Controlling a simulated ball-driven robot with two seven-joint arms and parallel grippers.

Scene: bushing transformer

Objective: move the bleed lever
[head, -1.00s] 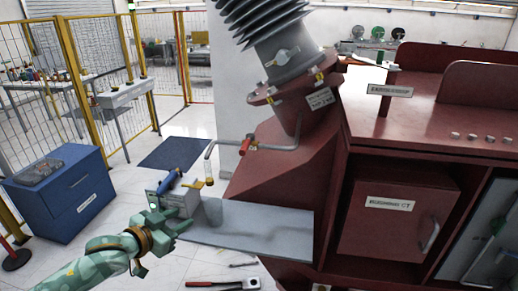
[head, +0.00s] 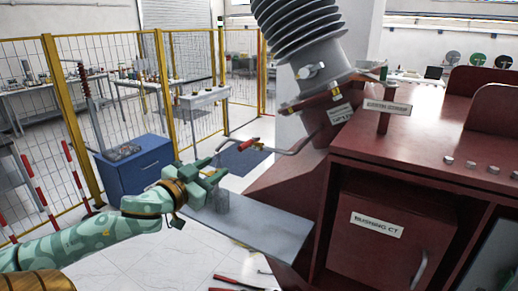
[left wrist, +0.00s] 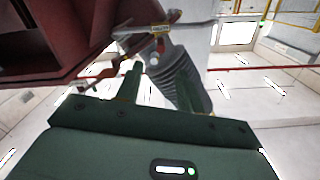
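The bleed lever, a small red handle (head: 252,144), sits on a thin grey pipe (head: 290,151) that reaches left from the foot of the grey bushing in the head view. My left gripper (head: 219,169) is left of and slightly below the lever in the picture, open and empty, fingers pointing towards the pipe. It does not appear to touch the lever. In the left wrist view both fingers (left wrist: 158,88) stand apart, with the ribbed bushing (left wrist: 182,78) beyond them. My right gripper is out of view.
A grey shelf plate (head: 250,222) lies below the gripper. The dark red cabinet (head: 385,205) fills the right side. A blue cabinet (head: 137,165) and yellow-post fence stand behind. Tools with red handles (head: 238,283) lie low in front.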

